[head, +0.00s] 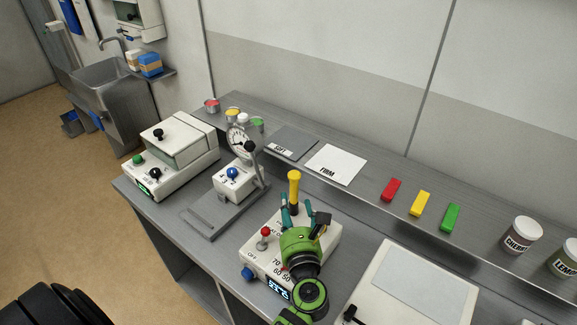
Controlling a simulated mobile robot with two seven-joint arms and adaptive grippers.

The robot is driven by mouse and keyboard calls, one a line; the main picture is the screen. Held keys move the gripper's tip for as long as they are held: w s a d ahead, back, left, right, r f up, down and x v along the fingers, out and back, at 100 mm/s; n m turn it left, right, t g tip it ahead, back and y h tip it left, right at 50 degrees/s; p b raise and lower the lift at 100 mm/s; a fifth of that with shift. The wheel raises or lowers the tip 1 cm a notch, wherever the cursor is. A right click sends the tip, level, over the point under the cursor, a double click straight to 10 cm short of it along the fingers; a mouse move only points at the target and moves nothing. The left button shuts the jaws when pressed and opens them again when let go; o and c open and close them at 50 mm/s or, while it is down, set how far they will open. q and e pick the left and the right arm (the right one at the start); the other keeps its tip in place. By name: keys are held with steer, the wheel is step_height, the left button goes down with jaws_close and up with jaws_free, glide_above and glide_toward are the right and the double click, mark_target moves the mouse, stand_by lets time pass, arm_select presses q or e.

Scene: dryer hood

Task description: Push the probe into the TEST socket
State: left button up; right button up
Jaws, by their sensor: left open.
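The probe with its yellow handle (294,182) stands upright at the back of a white box (257,252), with its dark lower part partly behind my gripper. My left gripper (296,203) is over this box, its teal fingers open and one on each side of the probe's lower part in the picture. I cannot tell whether they touch it. The box has a red-tipped lever (264,235), a blue knob (247,273), a lit display (278,289) and printed numbers. My gripper hides much of its top, and I cannot make out a TEST label. My right gripper is not in view.
A dial gauge stand (238,175) and a white lidded device (175,150) stand to the left. A white panel (385,300) lies close on the right. The raised back shelf holds mats, coloured blocks (420,203) and jars (521,235).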

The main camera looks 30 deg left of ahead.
mark_target(292, 190)
arm_select(q)
steer(key=shift+w+a, duration=0.3)
steer(key=shift+w, duration=0.15)
steer(key=shift+r, duration=0.2)
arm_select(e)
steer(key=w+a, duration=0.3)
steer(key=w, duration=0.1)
arm_select(q)
steer(key=shift+w+r+b, duration=0.2)
steer(key=shift+r+b, duration=0.1)
steer(key=shift+r, duration=0.15)
steer(key=x, duration=0.2)
steer(key=shift+w+b, duration=0.35)
steer(key=shift+x, duration=1.05)
steer(key=shift+s, duration=0.1)
steer(key=shift+c, duration=0.4)
steer(key=c, duration=0.7)
jaws_close()
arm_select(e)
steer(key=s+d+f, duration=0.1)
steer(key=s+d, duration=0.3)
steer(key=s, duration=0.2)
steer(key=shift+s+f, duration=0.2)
